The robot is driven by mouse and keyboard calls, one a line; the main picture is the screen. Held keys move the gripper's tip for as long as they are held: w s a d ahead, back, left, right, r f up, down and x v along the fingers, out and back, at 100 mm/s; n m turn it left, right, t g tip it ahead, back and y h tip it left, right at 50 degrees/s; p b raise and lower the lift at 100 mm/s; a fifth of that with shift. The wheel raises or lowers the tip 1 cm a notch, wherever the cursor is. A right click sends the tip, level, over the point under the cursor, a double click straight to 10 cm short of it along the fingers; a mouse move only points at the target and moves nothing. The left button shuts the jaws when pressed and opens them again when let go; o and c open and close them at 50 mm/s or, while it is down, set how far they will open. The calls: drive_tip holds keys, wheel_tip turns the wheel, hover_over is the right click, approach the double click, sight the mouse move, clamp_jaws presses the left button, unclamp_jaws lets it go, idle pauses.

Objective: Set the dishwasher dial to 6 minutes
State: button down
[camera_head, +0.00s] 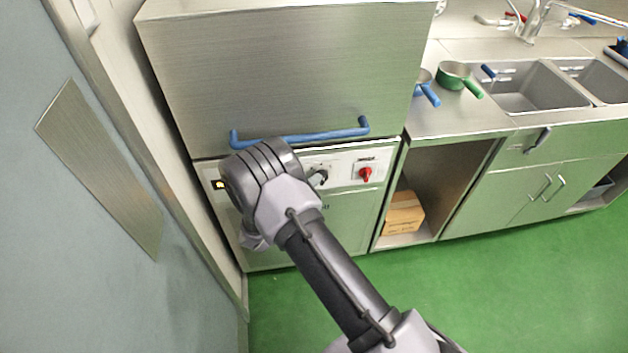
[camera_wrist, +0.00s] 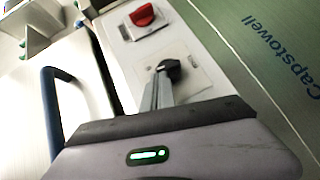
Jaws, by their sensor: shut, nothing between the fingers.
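The dishwasher (camera_head: 270,80) is a tall steel machine with a blue bar handle (camera_head: 300,137) and a white control panel below it. The black dial (camera_head: 318,176) is on that panel, just right of my wrist; it also shows in the wrist view (camera_wrist: 171,69). My gripper (camera_wrist: 158,82) is shut and empty, its fingertips right at the dial, overlapping its lower left side in the wrist view. I cannot tell whether they touch it. The dial's scale marks are too small to read. In the head view my fingers are hidden behind my wrist.
A red switch (camera_head: 365,173) sits right of the dial on the same panel. A counter with a green pan (camera_head: 455,76), a blue-handled pan (camera_head: 427,92) and sinks (camera_head: 535,88) is to the right. A grey door stands close on the left. Green floor is clear in front.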

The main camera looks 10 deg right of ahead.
drive_tip(key=shift+d+r+m+g+y, duration=0.35)
drive_tip(key=shift+m+y, duration=0.25)
drive_tip(key=shift+y, duration=0.2)
drive_tip(key=shift+d+m+g+y+b, duration=0.25)
drive_tip(key=shift+d+m+y+b, duration=0.15)
drive_tip(key=shift+m+y+b, duration=0.25)
drive_tip(key=shift+d+r, duration=0.15)
drive_tip(key=shift+r, duration=0.05)
